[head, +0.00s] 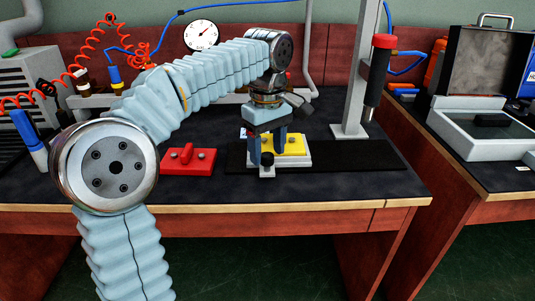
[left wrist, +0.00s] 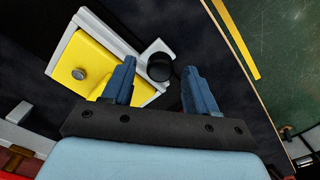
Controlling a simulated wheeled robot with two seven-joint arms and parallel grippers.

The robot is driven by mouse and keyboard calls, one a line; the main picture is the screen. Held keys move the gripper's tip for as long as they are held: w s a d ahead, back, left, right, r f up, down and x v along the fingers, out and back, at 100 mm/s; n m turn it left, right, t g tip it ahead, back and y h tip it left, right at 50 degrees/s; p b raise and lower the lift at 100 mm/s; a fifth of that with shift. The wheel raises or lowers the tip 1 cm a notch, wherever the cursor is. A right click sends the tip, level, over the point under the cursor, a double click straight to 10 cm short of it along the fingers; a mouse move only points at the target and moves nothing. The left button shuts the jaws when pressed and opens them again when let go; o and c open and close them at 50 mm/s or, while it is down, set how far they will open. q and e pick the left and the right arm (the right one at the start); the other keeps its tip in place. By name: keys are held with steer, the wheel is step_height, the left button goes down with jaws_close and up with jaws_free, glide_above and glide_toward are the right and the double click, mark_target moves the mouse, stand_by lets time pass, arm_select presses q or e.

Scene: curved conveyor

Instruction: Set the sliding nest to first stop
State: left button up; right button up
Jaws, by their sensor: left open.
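The sliding nest is a pale grey block with a yellow top (head: 297,147), on a long black rail (head: 355,155) near the table's front edge. A black knob (head: 267,159) sits on a small grey bracket at its front left. My left gripper (head: 268,147) points down over the nest's left part, fingers open. In the left wrist view, the yellow top (left wrist: 92,62) lies left, and the black knob (left wrist: 160,67) shows between and beyond the two spread blue fingertips (left wrist: 159,76). I cannot tell whether they touch it. My right gripper is not in view.
A red block with a handle (head: 188,161) stands left of the rail. A grey post (head: 350,128) rises behind the rail, with a black and red tool (head: 378,75) hanging beside it. The rail right of the nest is clear. The table's wooden edge (head: 330,206) runs along the front.

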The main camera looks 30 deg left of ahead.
arm_select(q)
steer(key=shift+f, duration=0.35)
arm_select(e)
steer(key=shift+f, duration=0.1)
arm_select(q)
jaws_close()
steer(key=shift+d, duration=0.15)
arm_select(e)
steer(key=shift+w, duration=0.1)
